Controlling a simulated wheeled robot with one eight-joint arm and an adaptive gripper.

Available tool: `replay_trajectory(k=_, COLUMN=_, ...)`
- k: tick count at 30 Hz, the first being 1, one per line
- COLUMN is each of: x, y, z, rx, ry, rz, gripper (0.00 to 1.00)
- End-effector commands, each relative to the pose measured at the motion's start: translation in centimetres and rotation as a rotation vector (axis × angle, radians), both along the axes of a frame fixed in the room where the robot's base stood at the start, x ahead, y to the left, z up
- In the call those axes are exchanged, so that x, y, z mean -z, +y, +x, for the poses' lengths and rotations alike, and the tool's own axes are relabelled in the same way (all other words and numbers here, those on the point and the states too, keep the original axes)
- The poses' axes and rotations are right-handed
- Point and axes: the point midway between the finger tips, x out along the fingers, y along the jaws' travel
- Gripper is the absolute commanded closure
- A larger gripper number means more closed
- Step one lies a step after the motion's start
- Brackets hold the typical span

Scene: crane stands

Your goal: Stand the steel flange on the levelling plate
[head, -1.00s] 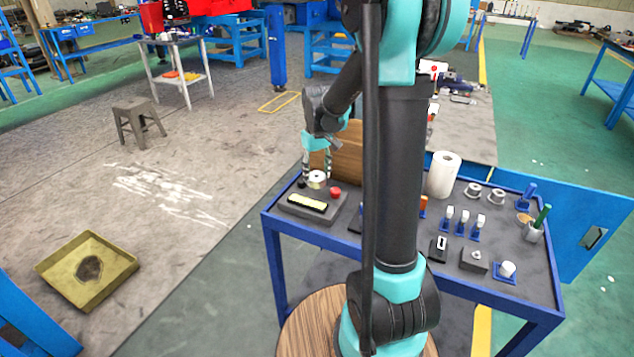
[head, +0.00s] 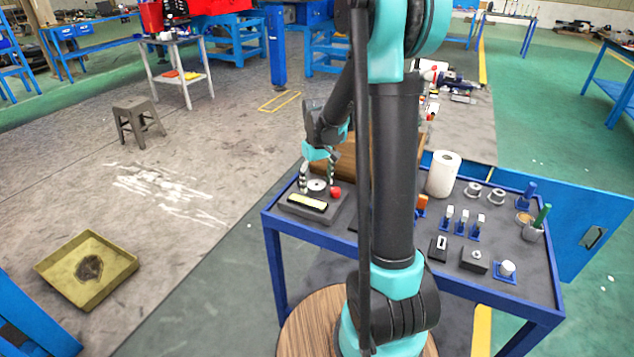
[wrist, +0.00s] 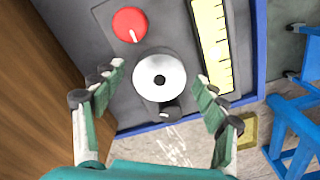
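The steel flange (head: 316,185) is a pale round disc with a dark centre hole, seen from above in the wrist view (wrist: 160,78). It rests on the levelling plate (head: 322,213), a dark grey block with a yellow vial strip and a red knob, also in the wrist view (wrist: 200,105). My gripper (head: 317,184) is open around the flange. In the wrist view my gripper (wrist: 160,75) has one finger on each side of the disc, with visible gaps on both sides. The underside of the flange is hidden.
A wooden panel (wrist: 35,85) rises close beside the left finger. On the blue trolley stand a paper roll (head: 443,175), two grey ring-shaped parts (head: 484,192), several small blue-based tools (head: 462,223) and a cup with a green-handled item (head: 533,231). My arm hides the trolley's middle.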

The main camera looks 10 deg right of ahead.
Motion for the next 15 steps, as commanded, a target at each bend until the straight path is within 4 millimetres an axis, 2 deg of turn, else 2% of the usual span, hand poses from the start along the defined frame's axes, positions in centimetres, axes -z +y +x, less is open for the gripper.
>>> replay_trajectory(k=8, x=-0.6, y=0.0, z=0.0, rx=0.000, ry=0.000, rz=0.000, gripper=0.28)
replay_trajectory(k=11, x=-1.8, y=0.0, z=0.0, rx=0.000, ry=0.000, rz=0.000, gripper=0.28)
replay_trajectory(k=15, x=-4.5, y=0.0, z=0.0, rx=0.000, ry=0.000, rz=0.000, gripper=0.28)
